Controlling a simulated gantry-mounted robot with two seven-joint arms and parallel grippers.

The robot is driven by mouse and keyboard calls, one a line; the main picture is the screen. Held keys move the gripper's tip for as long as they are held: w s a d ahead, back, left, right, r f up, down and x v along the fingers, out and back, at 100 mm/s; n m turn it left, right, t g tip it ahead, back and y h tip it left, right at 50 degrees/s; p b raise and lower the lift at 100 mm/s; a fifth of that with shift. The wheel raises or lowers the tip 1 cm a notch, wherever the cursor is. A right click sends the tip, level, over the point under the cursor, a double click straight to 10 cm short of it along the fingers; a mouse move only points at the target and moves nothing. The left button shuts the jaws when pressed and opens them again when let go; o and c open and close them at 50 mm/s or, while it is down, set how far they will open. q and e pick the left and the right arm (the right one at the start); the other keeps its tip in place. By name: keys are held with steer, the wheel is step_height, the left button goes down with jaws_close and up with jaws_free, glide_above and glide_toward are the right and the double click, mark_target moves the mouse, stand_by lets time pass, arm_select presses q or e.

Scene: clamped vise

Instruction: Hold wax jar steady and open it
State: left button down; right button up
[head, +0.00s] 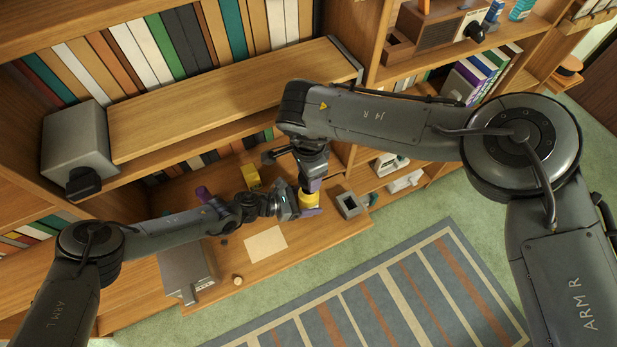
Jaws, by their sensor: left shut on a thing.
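A small yellow jar (309,199), which I take as the wax jar, is on or just above the wooden bench, partly hidden by my grippers. My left gripper (304,204) reaches in from the left and is shut on the jar's side, with a purple finger pad at its lower edge. My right gripper (313,183) points down from above at the jar's top. Its dark wrist and purple pad hide the lid area, and I cannot see whether its fingers are open, shut or touching the jar.
On the bench (300,250), a grey open box (351,204) stands right of the jar. A yellow object (250,176) is behind, a pale sheet (266,244) in front and a grey metal block (188,270) to the left. Shelves with books rise behind.

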arm_select(q)
steer(key=shift+c, duration=0.3)
jaws_free()
steer(key=shift+a, duration=0.1)
